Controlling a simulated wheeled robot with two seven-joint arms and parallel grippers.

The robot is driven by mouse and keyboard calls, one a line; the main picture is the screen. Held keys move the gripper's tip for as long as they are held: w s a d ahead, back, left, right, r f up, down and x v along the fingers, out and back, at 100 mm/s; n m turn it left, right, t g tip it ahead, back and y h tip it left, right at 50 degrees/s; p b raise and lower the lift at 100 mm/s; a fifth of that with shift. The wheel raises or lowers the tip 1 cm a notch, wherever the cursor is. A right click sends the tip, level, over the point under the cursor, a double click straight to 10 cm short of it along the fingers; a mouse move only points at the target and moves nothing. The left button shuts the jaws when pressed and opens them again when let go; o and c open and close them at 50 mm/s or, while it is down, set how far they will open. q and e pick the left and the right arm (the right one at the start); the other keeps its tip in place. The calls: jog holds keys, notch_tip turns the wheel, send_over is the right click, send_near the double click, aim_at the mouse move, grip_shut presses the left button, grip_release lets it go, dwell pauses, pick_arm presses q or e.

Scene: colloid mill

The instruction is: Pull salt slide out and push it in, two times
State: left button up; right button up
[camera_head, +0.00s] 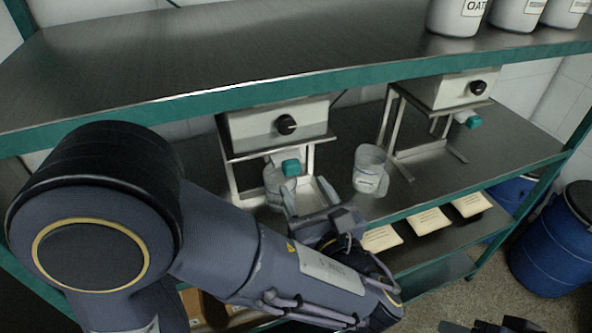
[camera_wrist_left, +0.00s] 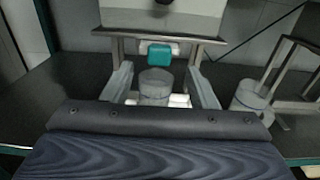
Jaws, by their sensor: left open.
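A white dispenser box (camera_head: 278,120) with a black knob stands on a metal frame under the upper shelf. A teal slide handle (camera_head: 291,167) sticks out below it; it also shows in the left wrist view (camera_wrist_left: 159,54). No label for salt is readable. My left gripper (camera_head: 306,184) is open in front of the handle. In the left wrist view its pale fingers stand apart on either side, with the handle between and just beyond the tips. A clear cup (camera_wrist_left: 155,86) stands below the handle, partly hidden by the gripper. A dark part at the bottom right edge may be my right gripper (camera_head: 490,326).
A second dispenser (camera_head: 462,90) with a teal handle (camera_head: 468,119) stands to the right. A clear measuring cup (camera_head: 370,169) stands between the frames. White jars (camera_head: 457,14) stand on the upper shelf; pale packets (camera_head: 430,221) lie lower. Blue barrels (camera_head: 552,245) stand at right.

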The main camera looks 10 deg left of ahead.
aim_at(293, 170)
pick_arm(q)
jog(key=x, duration=0.5)
jog(key=shift+w+a+p, duration=0.1)
jog(key=shift+p, duration=0.3)
grip_shut()
